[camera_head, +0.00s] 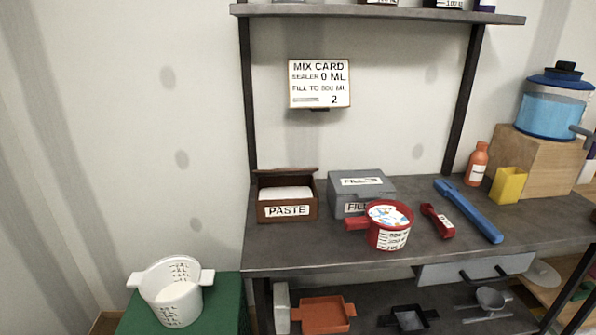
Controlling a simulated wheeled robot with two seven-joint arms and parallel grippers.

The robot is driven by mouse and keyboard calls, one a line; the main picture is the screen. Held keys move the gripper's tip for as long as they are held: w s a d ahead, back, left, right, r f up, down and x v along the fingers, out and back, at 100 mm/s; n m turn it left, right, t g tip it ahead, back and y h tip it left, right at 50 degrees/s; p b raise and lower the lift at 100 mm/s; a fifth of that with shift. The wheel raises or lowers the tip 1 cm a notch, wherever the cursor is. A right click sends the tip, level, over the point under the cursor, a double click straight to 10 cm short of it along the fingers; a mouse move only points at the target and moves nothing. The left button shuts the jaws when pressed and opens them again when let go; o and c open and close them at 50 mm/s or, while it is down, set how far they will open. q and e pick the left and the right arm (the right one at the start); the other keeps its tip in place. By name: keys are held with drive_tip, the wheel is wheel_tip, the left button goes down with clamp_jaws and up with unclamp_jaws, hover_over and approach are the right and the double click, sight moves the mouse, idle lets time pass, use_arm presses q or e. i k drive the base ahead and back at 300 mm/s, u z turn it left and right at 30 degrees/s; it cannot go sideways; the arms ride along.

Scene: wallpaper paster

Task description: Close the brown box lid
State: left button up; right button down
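The brown box (288,212) labelled "PASTE" stands at the left end of the grey workbench, with white material showing inside. Its brown lid (286,171) is open: it shows as a thin, slightly tilted strip raised at the back of the box, and the white contents are exposed. Neither of my grippers is in the head view, so nothing of mine is seen near the box or lid.
A grey box (361,186) with its lid down stands right of the brown box. A white bucket (171,290) stands on a green surface (225,302) at left.

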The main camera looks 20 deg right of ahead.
sight(282, 170)
drive_tip(key=k, duration=0.3)
drive_tip(key=z, duration=1.55)
drive_tip(key=i, duration=1.4)
drive_tip(key=u, duration=2.35)
